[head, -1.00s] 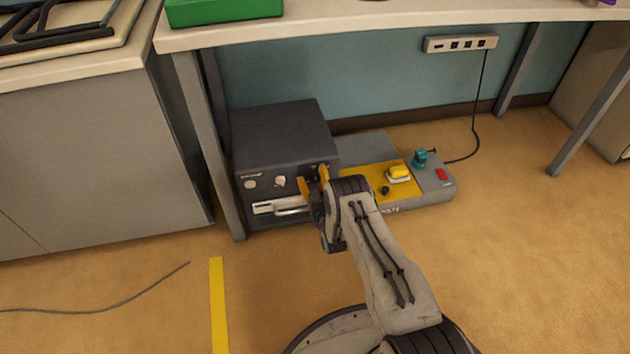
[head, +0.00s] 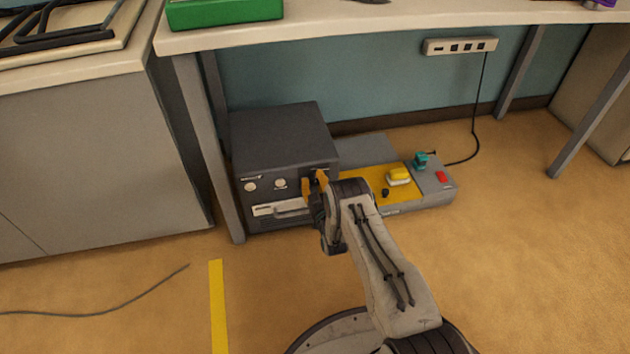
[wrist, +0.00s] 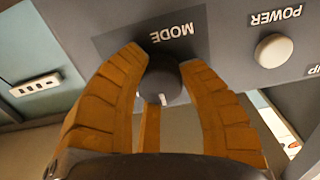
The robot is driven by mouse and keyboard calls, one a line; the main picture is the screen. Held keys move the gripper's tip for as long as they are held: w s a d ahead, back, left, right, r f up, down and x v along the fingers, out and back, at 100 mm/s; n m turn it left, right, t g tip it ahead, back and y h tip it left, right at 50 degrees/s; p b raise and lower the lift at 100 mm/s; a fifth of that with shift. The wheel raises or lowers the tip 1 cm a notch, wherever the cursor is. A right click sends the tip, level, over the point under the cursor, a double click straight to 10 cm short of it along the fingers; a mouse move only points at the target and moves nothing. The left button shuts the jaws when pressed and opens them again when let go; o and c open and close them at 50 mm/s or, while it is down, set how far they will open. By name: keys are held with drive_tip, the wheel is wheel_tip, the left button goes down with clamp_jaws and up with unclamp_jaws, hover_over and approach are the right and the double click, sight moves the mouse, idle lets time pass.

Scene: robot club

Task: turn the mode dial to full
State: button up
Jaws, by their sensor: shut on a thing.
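The mode dial (wrist: 160,80) is a dark round knob under the upside-down word MODE in the wrist view. A pale mark shows on its lower edge in that view. My gripper (wrist: 160,75) has its orange fingers closed on both sides of the dial. In the head view my gripper (head: 315,184) is at the right part of the front of the dark grey box (head: 280,135), and the dial is hidden behind its fingers. Which setting the mark points to cannot be read.
A pale POWER knob (wrist: 273,50) is beside the dial. The box has a drawer-like handle (head: 290,207) low on its front. A table leg (head: 212,160) stands close on the left.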

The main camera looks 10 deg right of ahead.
drive_tip(key=shift+c, duration=0.5)
drive_tip(key=m, duration=0.5)
drive_tip(key=shift+m, duration=0.4)
drive_tip(key=m, duration=1.2)
drive_tip(key=shift+r+m, duration=0.1)
drive_tip(key=shift+m, duration=0.3)
drive_tip(key=m, duration=0.5)
drive_tip(key=shift+m, duration=0.3)
